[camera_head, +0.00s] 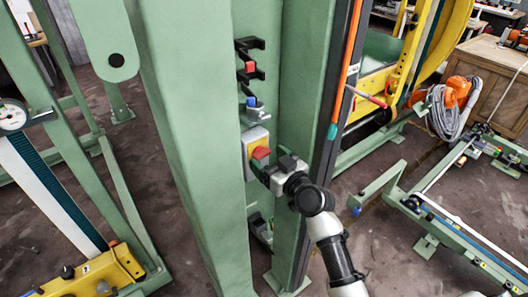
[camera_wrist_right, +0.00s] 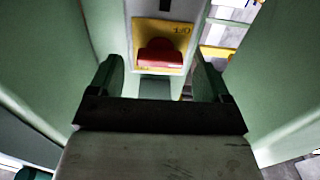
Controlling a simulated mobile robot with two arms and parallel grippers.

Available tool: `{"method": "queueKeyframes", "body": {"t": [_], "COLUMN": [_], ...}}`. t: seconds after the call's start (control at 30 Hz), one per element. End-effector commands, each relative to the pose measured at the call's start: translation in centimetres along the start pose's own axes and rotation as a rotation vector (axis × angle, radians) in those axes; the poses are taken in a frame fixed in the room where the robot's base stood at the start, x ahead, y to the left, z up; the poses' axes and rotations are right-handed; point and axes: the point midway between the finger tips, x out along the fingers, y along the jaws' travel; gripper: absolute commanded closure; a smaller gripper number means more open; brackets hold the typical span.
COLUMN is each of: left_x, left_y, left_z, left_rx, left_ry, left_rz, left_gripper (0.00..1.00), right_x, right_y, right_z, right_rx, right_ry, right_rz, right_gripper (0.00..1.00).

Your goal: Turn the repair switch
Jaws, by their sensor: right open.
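The repair switch is a red knob (camera_head: 261,153) on a yellow plate (camera_head: 254,140) of a grey box, set on a green column. My right gripper (camera_head: 275,166) is just in front of and slightly below it in the head view, coming from the lower right. In the right wrist view the red knob (camera_wrist_right: 161,52) stands beyond the fingertips, about midway between the two spread fingers of the right gripper (camera_wrist_right: 160,75). The jaws are open and empty, and I see no contact with the knob. My left gripper is not in view.
Green column walls (camera_head: 188,120) flank the switch closely on both sides. Above it are a blue knob (camera_head: 252,102), a red block (camera_head: 250,66) and black brackets (camera_head: 248,45). An orange strip (camera_head: 346,60) runs down the right post. A wooden crate (camera_head: 490,75) stands far right.

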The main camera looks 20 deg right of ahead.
Motion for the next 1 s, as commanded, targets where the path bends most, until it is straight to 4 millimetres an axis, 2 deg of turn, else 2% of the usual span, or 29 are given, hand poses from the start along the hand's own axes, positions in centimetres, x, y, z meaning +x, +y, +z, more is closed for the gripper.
{"method": "queueKeyframes", "body": {"t": [0.1,0.2,0.5,0.57,0.83,1.0], "left_x": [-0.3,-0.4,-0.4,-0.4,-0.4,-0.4], "left_y": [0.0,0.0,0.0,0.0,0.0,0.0], "left_z": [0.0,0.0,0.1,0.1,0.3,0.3], "left_rx": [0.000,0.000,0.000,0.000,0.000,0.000], "left_ry": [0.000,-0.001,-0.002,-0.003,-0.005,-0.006], "left_rz": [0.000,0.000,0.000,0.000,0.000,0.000], "left_gripper": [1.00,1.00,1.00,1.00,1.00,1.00], "right_x": [1.4,2.0,2.2,2.2,2.2,2.2], "right_y": [0.0,0.0,0.0,0.0,0.0,0.0], "right_z": [-0.1,0.0,0.1,0.1,0.1,0.1], "right_rx": [0.001,0.001,0.000,0.000,0.000,0.007], "right_ry": [0.001,0.000,0.000,0.000,-0.001,-0.001], "right_rz": [0.001,0.001,0.001,0.001,0.001,0.001], "right_gripper": [0.21,0.21,0.21,0.29,0.70,0.71]}}
